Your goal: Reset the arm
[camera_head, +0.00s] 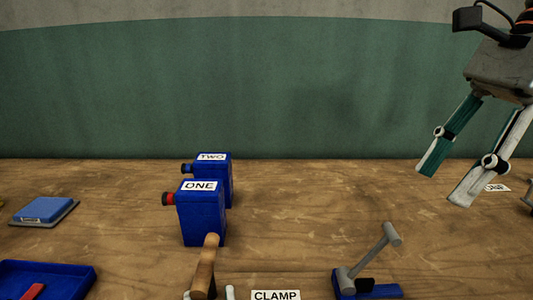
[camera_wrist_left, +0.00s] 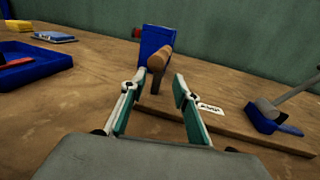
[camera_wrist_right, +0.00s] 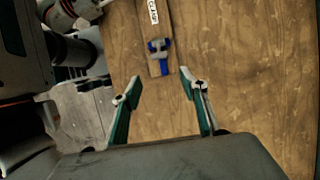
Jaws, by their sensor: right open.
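My left gripper (camera_wrist_left: 157,85) is open and empty in the left wrist view. A brown wooden handle (camera_wrist_left: 160,58) on a dark arm shows ahead of the gap between its fingertips; contact cannot be told. In the head view this handle (camera_head: 206,262) rises at the bottom edge, with pale fingertips low on either side of it. The mechanism beneath it is out of frame. My right gripper (camera_head: 445,186) is open and empty, raised above the table at the right. The right wrist view shows its fingers (camera_wrist_right: 160,88) apart over bare wood.
Blue boxes labelled ONE (camera_head: 201,218) and TWO (camera_head: 213,168) stand behind the handle. A grey-levered clamp (camera_head: 368,288) with a blue base stands right of the CLAMP label (camera_head: 275,295). A blue tray (camera_head: 75,278) and a blue block (camera_head: 44,208) lie left. The table's middle right is clear.

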